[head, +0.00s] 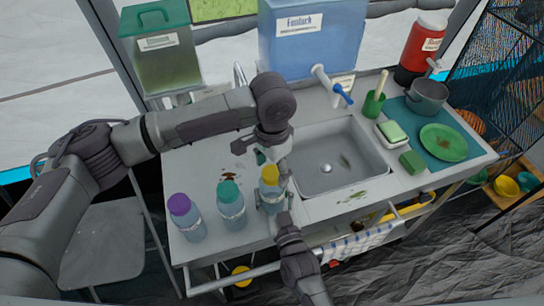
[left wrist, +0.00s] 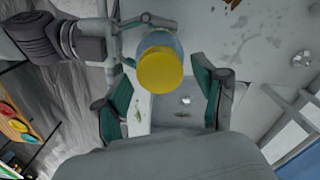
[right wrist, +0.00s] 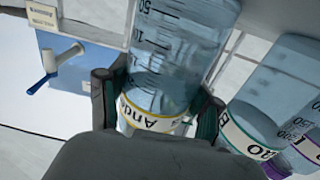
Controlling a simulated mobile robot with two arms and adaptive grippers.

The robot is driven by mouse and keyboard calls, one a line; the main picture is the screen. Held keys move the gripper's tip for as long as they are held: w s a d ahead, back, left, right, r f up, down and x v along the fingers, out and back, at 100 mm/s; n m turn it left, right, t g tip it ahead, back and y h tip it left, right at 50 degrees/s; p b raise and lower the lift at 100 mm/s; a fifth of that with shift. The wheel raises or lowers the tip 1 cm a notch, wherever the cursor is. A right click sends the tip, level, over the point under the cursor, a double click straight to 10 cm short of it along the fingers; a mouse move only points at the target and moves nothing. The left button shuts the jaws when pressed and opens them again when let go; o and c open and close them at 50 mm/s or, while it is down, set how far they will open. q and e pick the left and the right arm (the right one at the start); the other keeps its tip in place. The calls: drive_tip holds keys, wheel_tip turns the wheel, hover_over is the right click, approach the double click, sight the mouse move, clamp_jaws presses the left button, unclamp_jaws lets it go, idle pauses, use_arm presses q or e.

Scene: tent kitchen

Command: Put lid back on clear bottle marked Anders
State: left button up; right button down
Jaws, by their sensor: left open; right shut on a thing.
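The clear bottle marked Anders (head: 272,197) stands at the counter's front edge, left of the sink. In the right wrist view its partly visible label reads "And" upside down on the bottle (right wrist: 168,75). A yellow lid (head: 270,174) sits at its top; it also shows over the bottle in the left wrist view (left wrist: 160,69). It looks level, but I cannot tell how tightly it sits. My right gripper (head: 272,207) is shut around the bottle's body. My left gripper (head: 270,156) is open just above the lid, its fingers apart from it.
A teal-lidded bottle (head: 231,205) and a purple-lidded bottle (head: 187,217) stand to the left. The sink (head: 345,172) is to the right. A blue water container (head: 312,50) with a tap and a green-lidded container (head: 160,55) stand behind. A green plate (head: 443,142) lies far right.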

use_arm(q)
drive_tip(key=shift+f, duration=0.4)
drive_tip(key=shift+c, duration=0.4)
drive_tip(key=c, duration=1.1)
drive_tip(key=o, duration=1.3)
drive_tip(key=shift+r, duration=0.15)
wheel_tip(320, 180, up, 12)
drive_tip(key=shift+f, duration=0.1)
